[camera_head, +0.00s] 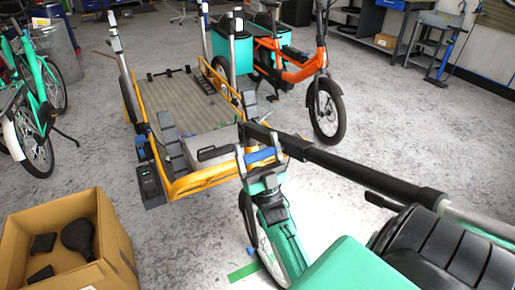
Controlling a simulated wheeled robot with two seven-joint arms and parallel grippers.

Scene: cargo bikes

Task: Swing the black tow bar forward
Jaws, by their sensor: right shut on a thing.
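The yellow-framed cargo trailer (196,180) stands at centre with a grey-brown deck and upright silver posts. My left gripper is not in view.
An orange bike (298,70) is behind the trailer. A cardboard box (118,243) with black parts is front left. Teal bikes stand far left.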

